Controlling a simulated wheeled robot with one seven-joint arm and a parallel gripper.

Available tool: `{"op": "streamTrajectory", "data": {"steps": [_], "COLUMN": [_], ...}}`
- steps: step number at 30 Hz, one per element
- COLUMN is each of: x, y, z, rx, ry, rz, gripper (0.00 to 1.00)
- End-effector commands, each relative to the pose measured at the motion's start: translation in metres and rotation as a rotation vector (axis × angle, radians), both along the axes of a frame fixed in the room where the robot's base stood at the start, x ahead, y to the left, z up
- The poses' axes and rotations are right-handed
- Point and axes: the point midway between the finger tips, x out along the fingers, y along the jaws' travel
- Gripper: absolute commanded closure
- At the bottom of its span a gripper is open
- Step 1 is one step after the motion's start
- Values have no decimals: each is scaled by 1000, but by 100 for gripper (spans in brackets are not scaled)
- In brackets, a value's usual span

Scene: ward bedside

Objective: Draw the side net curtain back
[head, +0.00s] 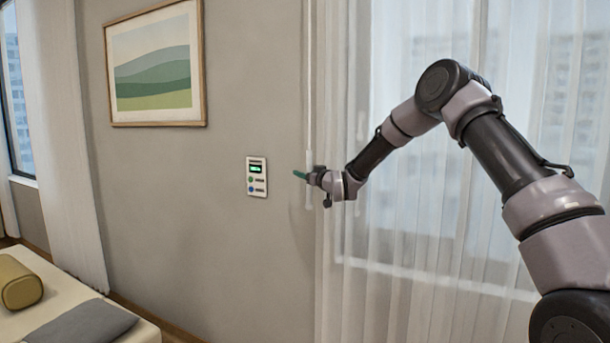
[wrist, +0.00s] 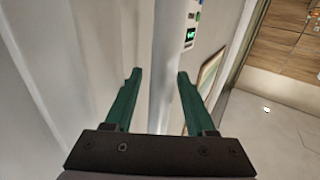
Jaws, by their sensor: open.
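The side net curtain (head: 430,200) is sheer and white. It hangs in folds across the window on the right of the head view, and pale cloth (wrist: 50,80) fills the left of the wrist view. A thin white draw wand (head: 308,90) hangs at the curtain's left edge; it also shows in the wrist view (wrist: 165,50). My gripper (head: 299,174) is at the wand's lower part. Its green fingers (wrist: 159,73) are open, one on each side of the wand, with gaps visible. My gripper hides part of the wand in the head view.
A wall panel (head: 257,176) with a green display is just left of my gripper. A framed picture (head: 155,66) hangs farther left. A bed (head: 120,332) with a yellow bolster (head: 18,283) stands at lower left. Another curtain (head: 62,140) hangs at far left.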

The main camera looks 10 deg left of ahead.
Motion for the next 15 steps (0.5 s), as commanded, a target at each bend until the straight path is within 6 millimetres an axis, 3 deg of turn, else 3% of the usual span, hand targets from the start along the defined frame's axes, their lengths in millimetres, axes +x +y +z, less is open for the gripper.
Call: {"op": "streamTrajectory", "data": {"steps": [4,5,9,15], "x": [0,0,0,0], "y": [0,0,0,0], "z": [0,0,0,0], "rx": [0,0,0,0], "ry": [0,0,0,0], "rz": [0,0,0,0], "gripper": [44,48,100,100]}}
